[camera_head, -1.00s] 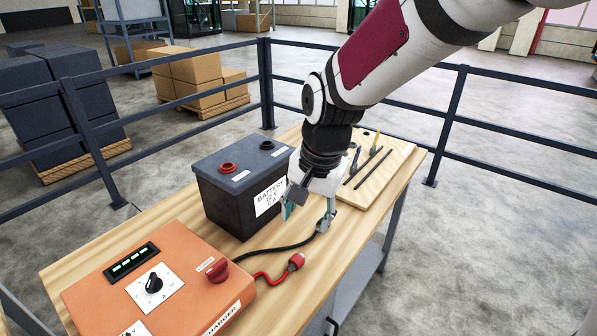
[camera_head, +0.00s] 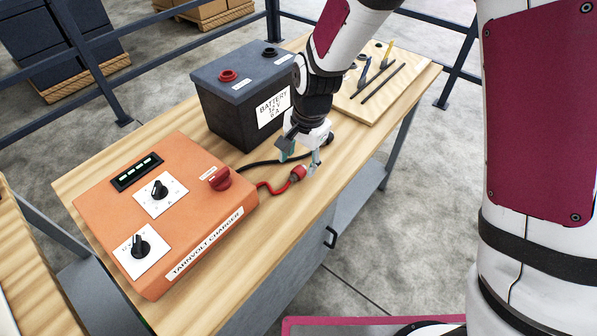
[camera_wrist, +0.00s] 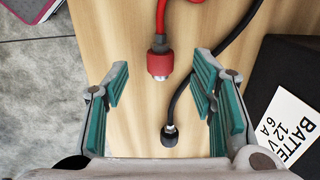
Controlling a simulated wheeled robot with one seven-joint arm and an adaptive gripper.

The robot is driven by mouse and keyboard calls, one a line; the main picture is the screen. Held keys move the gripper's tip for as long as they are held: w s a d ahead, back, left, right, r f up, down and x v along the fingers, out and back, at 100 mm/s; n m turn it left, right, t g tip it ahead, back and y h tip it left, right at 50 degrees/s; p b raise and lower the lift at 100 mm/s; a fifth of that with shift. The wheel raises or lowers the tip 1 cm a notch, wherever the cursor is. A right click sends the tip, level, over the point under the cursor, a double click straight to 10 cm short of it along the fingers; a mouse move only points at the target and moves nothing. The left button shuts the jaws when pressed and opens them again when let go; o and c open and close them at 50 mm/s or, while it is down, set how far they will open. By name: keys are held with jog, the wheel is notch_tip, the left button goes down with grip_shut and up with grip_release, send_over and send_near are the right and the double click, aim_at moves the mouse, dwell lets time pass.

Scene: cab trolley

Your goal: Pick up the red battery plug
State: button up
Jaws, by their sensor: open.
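The red battery plug (camera_head: 297,173) lies on the wooden workbench at the end of a red cable from the orange charger (camera_head: 165,215). In the wrist view the red plug (camera_wrist: 160,64) lies ahead of the fingertips, about midway between them, with its metal tip toward me. My gripper (camera_head: 299,163) is open and empty, low over the bench by the plug. Its teal finger pads (camera_wrist: 162,92) show on both sides in the wrist view. A black plug (camera_wrist: 170,134) on a black cable lies nearer to me, between the fingers and closer to the right one.
The dark battery (camera_head: 240,95) stands just behind my gripper, with a red and a black terminal on top. A wooden board (camera_head: 388,98) with several tools lies at the bench's far right. Dark railings surround the bench. The bench's front edge is close to the plug.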

aim_at(297, 171)
jog(key=shift+w+a+f, duration=0.15)
jog(key=shift+f, duration=1.15)
jog(key=shift+w+a+f, duration=0.15)
jog(key=shift+f, duration=1.1)
grip_shut()
